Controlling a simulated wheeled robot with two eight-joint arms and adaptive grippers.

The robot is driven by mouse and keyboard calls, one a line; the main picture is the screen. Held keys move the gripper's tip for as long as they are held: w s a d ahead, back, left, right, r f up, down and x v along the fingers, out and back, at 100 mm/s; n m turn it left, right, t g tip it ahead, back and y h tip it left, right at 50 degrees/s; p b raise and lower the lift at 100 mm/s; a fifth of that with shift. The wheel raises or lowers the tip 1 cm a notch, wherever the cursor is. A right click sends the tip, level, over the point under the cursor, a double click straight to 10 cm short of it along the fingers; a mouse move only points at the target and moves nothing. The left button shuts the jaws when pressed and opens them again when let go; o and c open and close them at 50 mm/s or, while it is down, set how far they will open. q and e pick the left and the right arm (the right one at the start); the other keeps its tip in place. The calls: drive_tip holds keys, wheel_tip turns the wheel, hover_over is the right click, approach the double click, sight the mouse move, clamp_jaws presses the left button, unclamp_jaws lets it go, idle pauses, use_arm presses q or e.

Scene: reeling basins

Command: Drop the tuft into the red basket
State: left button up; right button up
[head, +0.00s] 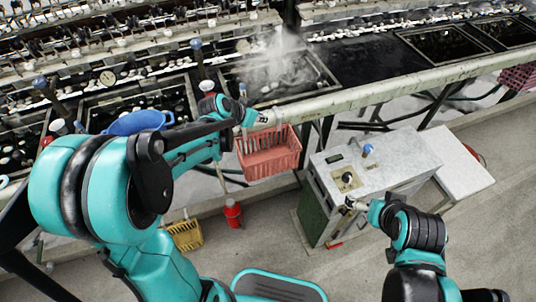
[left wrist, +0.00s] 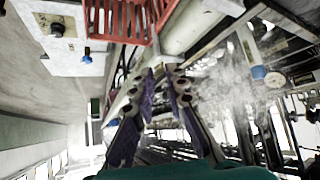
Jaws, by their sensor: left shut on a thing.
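The red basket (head: 270,160) hangs at the front rail of the basins in the head view. It also shows upside down at the top of the left wrist view (left wrist: 117,22). My left gripper (head: 264,117) is just above the basket's back rim, next to the rail. In the left wrist view its two fingers (left wrist: 160,74) are close together, shut on the tuft, which is too small and pale to make out clearly. My right gripper (head: 349,205) is beside the front edge of the grey-topped cabinet; its opening is too small to read.
A steaming basin (head: 325,88) lies behind the rail (head: 350,97). The grey-topped cabinet (head: 380,160) with knobs stands right of the basket. A blue basin (head: 137,122), yellow basket (head: 186,236) and red container (head: 233,213) are at the left. The floor at lower right is clear.

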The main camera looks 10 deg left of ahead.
use_arm(q)
drive_tip(key=o, duration=0.7)
drive_tip(key=v, duration=1.2)
drive_tip(key=shift+s, duration=0.1)
drive_tip(key=s+d+f+n+y, duration=0.1)
drive_tip(key=s, duration=0.4)
drive_tip(key=s+d+f+n+y, duration=0.1)
drive_tip(key=s+f+n, duration=0.1)
drive_tip(key=s, duration=0.4)
drive_tip(key=s+d+f+n+g+y, duration=0.1)
drive_tip(key=s+f, duration=0.1)
drive_tip(key=s, duration=0.3)
drive_tip(key=shift+s+d+f+n+y, duration=0.1)
drive_tip(key=shift+s+d+n+y, duration=0.2)
drive_tip(key=shift+s+d, duration=0.1)
